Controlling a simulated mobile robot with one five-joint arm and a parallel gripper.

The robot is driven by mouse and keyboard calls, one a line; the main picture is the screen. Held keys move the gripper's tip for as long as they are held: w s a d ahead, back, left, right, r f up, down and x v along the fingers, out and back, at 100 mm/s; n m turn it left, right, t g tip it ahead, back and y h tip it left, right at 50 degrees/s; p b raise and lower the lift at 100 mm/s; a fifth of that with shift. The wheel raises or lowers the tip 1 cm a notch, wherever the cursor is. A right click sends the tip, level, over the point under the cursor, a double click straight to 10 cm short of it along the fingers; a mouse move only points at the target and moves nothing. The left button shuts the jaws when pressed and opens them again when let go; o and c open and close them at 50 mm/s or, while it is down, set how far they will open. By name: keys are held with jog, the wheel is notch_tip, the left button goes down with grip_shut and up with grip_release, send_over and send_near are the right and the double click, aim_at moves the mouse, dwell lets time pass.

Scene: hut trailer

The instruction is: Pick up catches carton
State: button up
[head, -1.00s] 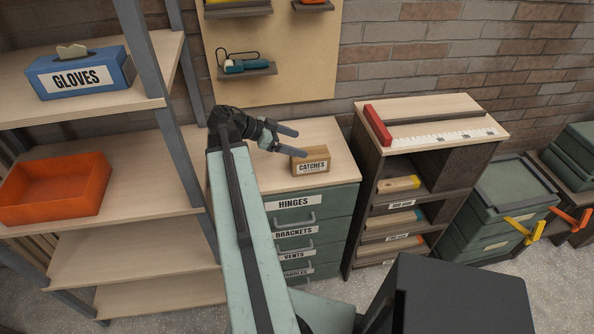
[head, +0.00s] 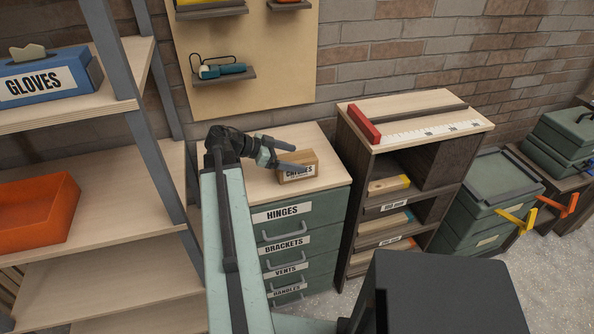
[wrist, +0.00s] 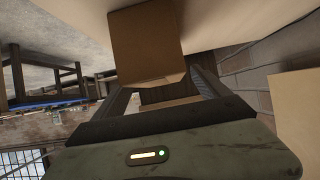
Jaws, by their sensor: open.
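The catches carton (head: 298,171) is a small brown box with a white label. It stands on the light wooden top of the green drawer cabinet (head: 262,187). My gripper (head: 292,157) is open at the carton's left side, and one finger crosses in front of part of its label. In the wrist view the carton (wrist: 146,45) is a plain brown box just ahead of my gripper (wrist: 165,95), between the lines of the two fingers. I cannot tell whether the fingers touch it.
A shelf rack with a blue gloves box (head: 48,80) and an orange tray (head: 38,215) stands at the left. A dark shelf unit (head: 345,150) stands right of the cabinet. A pegboard (head: 270,75) hangs behind. Green cases (head: 500,185) stand at the right.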

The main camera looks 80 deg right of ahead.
jog(key=shift+x, duration=0.85)
grip_shut()
